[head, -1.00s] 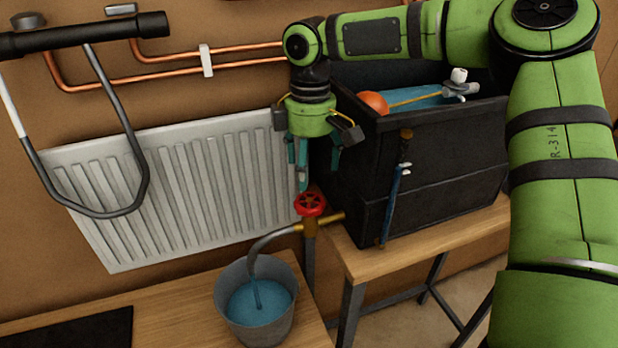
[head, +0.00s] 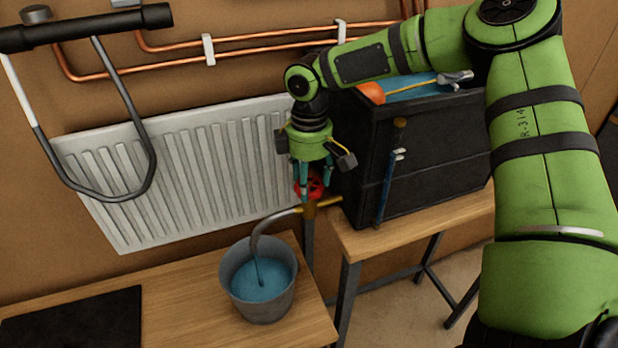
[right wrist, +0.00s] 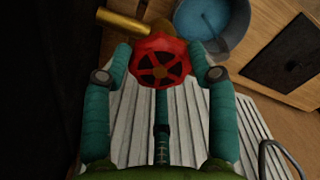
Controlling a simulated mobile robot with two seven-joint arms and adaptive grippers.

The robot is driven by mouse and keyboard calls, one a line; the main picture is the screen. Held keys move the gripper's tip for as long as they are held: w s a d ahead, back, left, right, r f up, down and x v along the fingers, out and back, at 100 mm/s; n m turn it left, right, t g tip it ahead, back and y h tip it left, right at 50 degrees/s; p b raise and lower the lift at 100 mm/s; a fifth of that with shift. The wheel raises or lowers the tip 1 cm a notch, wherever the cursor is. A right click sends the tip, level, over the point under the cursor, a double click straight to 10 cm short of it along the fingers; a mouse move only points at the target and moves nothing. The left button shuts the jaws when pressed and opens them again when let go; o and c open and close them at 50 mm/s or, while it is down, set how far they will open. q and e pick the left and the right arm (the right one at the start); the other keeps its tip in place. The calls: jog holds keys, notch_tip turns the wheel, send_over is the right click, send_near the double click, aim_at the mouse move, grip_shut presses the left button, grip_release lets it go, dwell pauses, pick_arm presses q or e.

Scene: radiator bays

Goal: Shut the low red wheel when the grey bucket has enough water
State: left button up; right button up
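The low red wheel (head: 309,187) sits on a brass valve above the curved grey spout (head: 270,221). It also shows in the right wrist view (right wrist: 157,62). My right gripper (head: 316,190) is at the wheel. In the right wrist view its teal fingers (right wrist: 160,58) stand open on either side of the rim; I cannot tell whether they touch it. The grey bucket (head: 257,310) stands upright on the wooden bench below the spout. Blue water (head: 262,279) runs into it, and the surface is below the rim. My left gripper is not in view.
A white radiator (head: 180,185) and copper pipes (head: 250,53) are on the wall behind. A black tank (head: 430,150) with an orange float (head: 371,92) stands on a stand at right. A black mat (head: 75,320) lies on the bench left of the bucket.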

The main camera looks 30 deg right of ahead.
jog(key=shift+f, duration=0.1)
jog(key=m+b, duration=0.1)
jog(key=m, duration=0.4)
jog(key=shift+s+f, duration=0.1)
jog(key=m+b, duration=0.1)
jog(key=m, duration=0.3)
jog(key=shift+m, duration=0.3)
jog(key=m, duration=0.5)
jog(key=shift+b, duration=0.4)
pick_arm(q)
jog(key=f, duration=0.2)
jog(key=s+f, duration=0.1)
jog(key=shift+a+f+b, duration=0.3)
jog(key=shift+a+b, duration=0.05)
jog(key=shift+b, duration=0.05)
pick_arm(e)
jog(key=m, duration=0.5)
jog(key=shift+s+m, duration=0.1)
jog(key=shift+m, duration=0.3)
jog(key=o, duration=1.2)
jog(key=shift+c, duration=0.2)
